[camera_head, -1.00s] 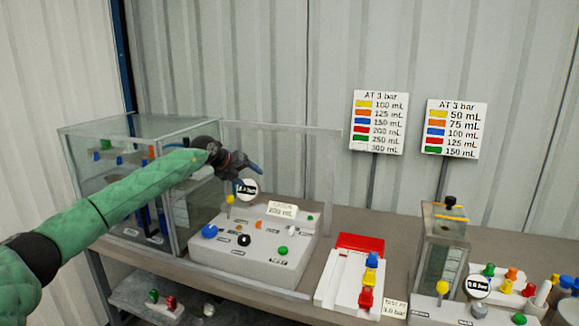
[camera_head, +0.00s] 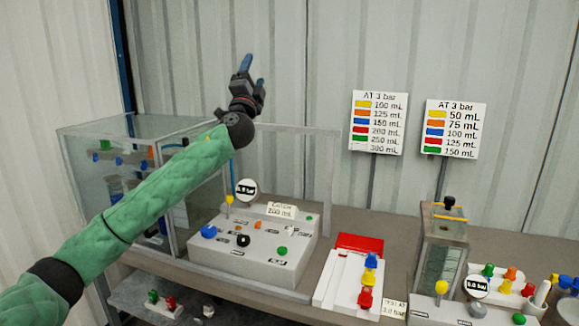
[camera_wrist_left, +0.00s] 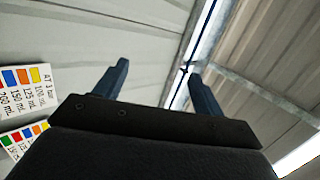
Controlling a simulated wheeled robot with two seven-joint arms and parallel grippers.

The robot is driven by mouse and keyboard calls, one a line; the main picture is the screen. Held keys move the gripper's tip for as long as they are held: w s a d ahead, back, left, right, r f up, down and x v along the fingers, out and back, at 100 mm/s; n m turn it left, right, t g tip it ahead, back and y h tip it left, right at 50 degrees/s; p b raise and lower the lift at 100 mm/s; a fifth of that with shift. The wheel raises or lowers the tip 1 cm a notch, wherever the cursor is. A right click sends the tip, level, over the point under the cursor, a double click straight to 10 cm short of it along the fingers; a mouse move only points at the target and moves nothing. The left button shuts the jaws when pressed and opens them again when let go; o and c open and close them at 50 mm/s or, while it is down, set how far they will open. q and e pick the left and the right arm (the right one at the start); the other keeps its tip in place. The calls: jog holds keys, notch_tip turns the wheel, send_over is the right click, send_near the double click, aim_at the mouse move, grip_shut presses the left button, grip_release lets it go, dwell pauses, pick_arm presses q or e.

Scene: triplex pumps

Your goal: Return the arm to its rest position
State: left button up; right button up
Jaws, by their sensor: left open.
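My left arm, in a green sleeve, comes in from the left in the head view. Its gripper (camera_head: 252,72) points up, above the control box and in front of the corrugated wall. The blue fingers are apart with nothing between them. In the left wrist view the two fingers (camera_wrist_left: 157,85) are spread and empty, with the wall and ceiling beams beyond them. My right gripper is not in view.
Below the arm are a glass tank (camera_head: 85,160) and a white control box (camera_head: 262,262) with coloured knobs. A red and white tray (camera_head: 335,285) and a second pump unit (camera_head: 440,250) stand to the right. Two colour charts (camera_head: 378,122) (camera_head: 452,130) stand behind.

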pick_arm(q)
jog(key=s+a+f+n+g+y, duration=0.15)
jog(key=s+f+n+g, duration=0.45)
jog(key=f, duration=0.9)
jog(key=s+a+f+n+g+y, duration=0.1)
jog(key=s+f+n+g+y, duration=0.2)
jog(key=s+f, duration=0.8)
jog(key=s+a+f+n+g+y, duration=0.1)
jog(key=s+a+f+n+g, duration=0.25)
jog(key=f, duration=1.55)
jog(key=s+f+n+g+h, duration=0.25)
jog(key=s+f+g, duration=0.45)
jog(key=s+f, duration=1.65)
jog(key=s+f+g, duration=0.2)
jog(key=s+f, duration=0.5)
jog(key=s, duration=0.2)
jog(key=s+f+n+g, duration=0.1)
jog(key=s+f+g, duration=0.1)
jog(key=s+f, duration=0.5)
jog(key=s, duration=0.3)
jog(key=shift+f+g+y, duration=0.35)
jog(key=shift+f+y, duration=0.05)
